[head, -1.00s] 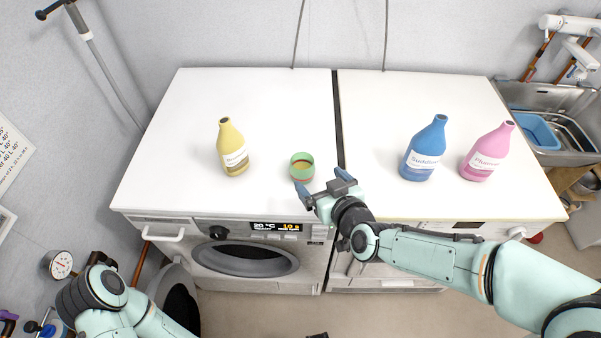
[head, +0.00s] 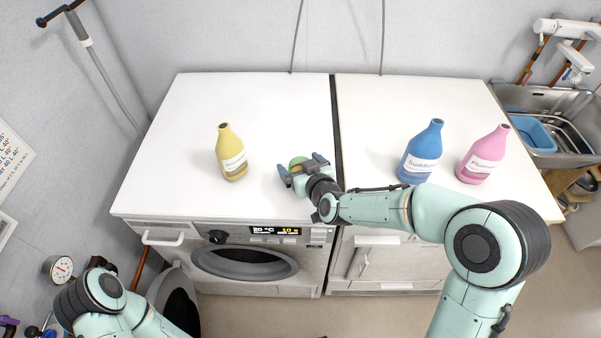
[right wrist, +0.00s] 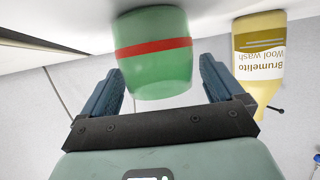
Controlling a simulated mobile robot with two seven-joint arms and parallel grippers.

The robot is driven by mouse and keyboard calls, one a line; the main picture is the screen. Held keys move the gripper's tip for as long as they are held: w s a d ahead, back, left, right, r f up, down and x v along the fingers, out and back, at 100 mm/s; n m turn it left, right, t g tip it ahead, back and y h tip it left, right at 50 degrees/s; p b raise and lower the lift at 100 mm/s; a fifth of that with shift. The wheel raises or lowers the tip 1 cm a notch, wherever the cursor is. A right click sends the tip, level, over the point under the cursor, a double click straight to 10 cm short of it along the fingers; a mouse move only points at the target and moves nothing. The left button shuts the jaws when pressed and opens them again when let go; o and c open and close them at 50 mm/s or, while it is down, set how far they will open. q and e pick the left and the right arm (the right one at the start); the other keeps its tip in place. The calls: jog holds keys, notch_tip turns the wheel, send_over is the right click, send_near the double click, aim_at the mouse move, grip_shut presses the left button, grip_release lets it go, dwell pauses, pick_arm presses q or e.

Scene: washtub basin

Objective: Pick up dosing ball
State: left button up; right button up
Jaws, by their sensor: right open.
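The dosing ball is a small green cup (head: 297,161) with a red band, standing on the white top of the left washing machine. In the head view my right gripper (head: 302,170) covers most of it. In the right wrist view the green cup (right wrist: 154,55) lies ahead of and partly between the two blue fingers of my right gripper (right wrist: 160,85), which are open on either side of it. I cannot tell whether a finger touches it. My left arm (head: 105,305) shows at the lower left; its gripper is not clearly visible.
A yellow bottle (head: 231,155) stands left of the cup; it also shows in the right wrist view (right wrist: 258,60). A blue bottle (head: 421,150) and a pink bottle (head: 484,155) stand on the right top. The white top (head: 260,100) behind the cup is clear.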

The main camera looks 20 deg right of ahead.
jog(key=c, duration=1)
jog(key=shift+c, duration=0.2)
